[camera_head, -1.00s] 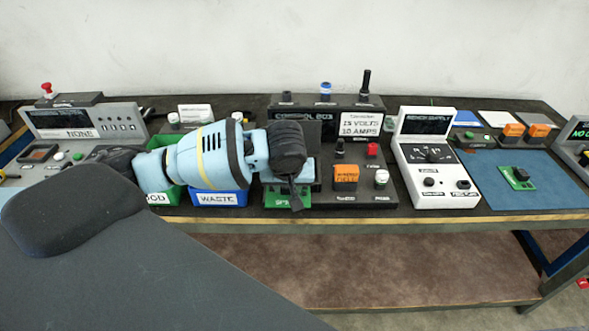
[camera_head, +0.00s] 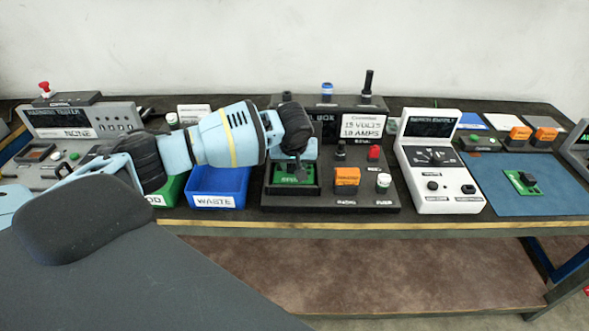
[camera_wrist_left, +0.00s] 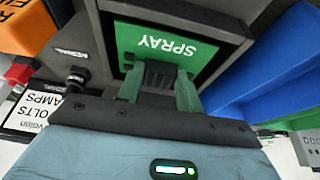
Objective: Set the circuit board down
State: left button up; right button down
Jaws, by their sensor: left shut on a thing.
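The circuit board (camera_head: 294,180) is green with white lettering, and it lies at the left part of the black control box (camera_head: 330,200) in the head view. In the left wrist view the board (camera_wrist_left: 190,45) reads "SPRAY" and sits within a dark rectangular frame (camera_wrist_left: 228,32) of the box. My left gripper (camera_head: 297,163) points down over the board. Its two fingers (camera_wrist_left: 160,88) are shut on a dark part standing up from the board. I cannot tell whether the board rests fully on the frame's floor. My right gripper is not in view.
A blue waste bin (camera_head: 217,187) and a green bin (camera_head: 167,190) stand just left of the box. An orange block (camera_head: 346,177) and knobs are close on the right. A white bench supply (camera_head: 438,165) and a blue mat (camera_head: 550,195) with another board (camera_head: 522,182) lie further right.

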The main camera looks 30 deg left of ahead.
pick_arm(q)
jog(key=shift+f, duration=0.9)
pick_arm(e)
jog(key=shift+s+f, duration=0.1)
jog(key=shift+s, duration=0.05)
pick_arm(q)
jog(key=shift+f, duration=0.1)
jog(key=o, duration=1.1)
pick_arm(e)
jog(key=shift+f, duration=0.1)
pick_arm(q)
jog(key=shift+p+v, duration=0.65)
jog(key=shift+v, duration=5.4)
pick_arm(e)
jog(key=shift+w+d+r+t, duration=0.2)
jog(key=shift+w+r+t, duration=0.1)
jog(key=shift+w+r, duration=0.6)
